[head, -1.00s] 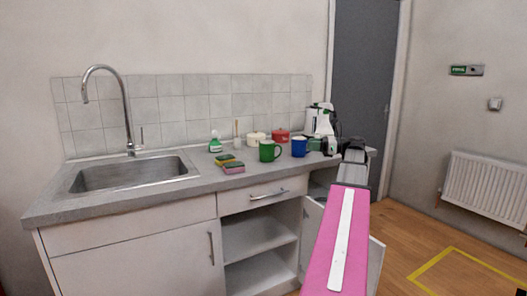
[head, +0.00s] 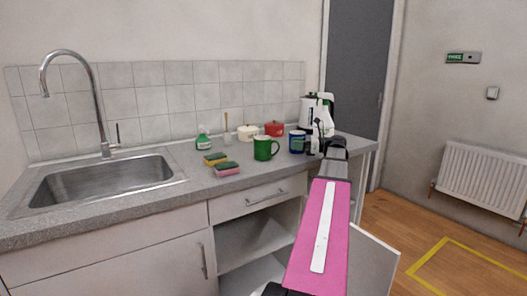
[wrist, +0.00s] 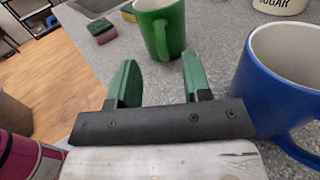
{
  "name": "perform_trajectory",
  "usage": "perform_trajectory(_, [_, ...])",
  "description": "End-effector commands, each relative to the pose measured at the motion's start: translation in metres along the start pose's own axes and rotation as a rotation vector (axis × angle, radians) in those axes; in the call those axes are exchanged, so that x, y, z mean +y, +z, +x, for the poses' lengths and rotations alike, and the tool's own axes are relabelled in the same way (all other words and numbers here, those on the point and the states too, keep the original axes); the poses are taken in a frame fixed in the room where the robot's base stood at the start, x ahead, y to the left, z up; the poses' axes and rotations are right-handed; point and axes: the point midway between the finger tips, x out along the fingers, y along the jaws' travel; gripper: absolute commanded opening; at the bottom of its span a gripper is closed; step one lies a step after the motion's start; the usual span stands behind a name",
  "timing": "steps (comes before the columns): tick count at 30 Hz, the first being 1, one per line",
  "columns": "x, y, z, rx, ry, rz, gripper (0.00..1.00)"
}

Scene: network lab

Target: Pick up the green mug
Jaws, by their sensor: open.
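The green mug (head: 263,149) stands upright on the grey counter, right of the sponges, with its handle to the right in the head view. In the wrist view the green mug (wrist: 160,24) is just beyond my fingers, its handle towards me. My gripper (wrist: 158,80) is open and empty, with green finger pads apart. Its fingers do not touch the mug. In the head view the gripper's end is at the right part of the counter, and its fingers are hard to make out.
A blue mug (wrist: 290,80) stands close to the right of my gripper. Sponges (head: 222,165), a spray bottle (head: 203,138), a cream pot (head: 247,132), a red pot (head: 275,129) and a white kettle (head: 317,112) share the counter. A sink (head: 100,180) is at left. A cupboard door (head: 358,262) stands open below.

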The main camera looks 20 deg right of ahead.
Motion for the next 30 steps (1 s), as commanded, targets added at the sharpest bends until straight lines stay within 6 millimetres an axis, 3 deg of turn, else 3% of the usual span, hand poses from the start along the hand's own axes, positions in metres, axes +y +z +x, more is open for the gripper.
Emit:
perform_trajectory(5, [0.001,-0.026,0.004,0.0,0.001,0.001,0.45])
perform_trajectory(9, [0.001,-0.023,0.02,0.001,0.002,-0.001,0.45])
perform_trajectory(17, [0.0,-0.023,0.033,0.001,0.001,0.0,0.45])
perform_trajectory(26, [0.0,-0.023,0.072,0.001,0.001,0.0,0.45])
perform_trajectory(30, [0.0,-0.023,0.076,0.001,0.0,0.0,0.45])
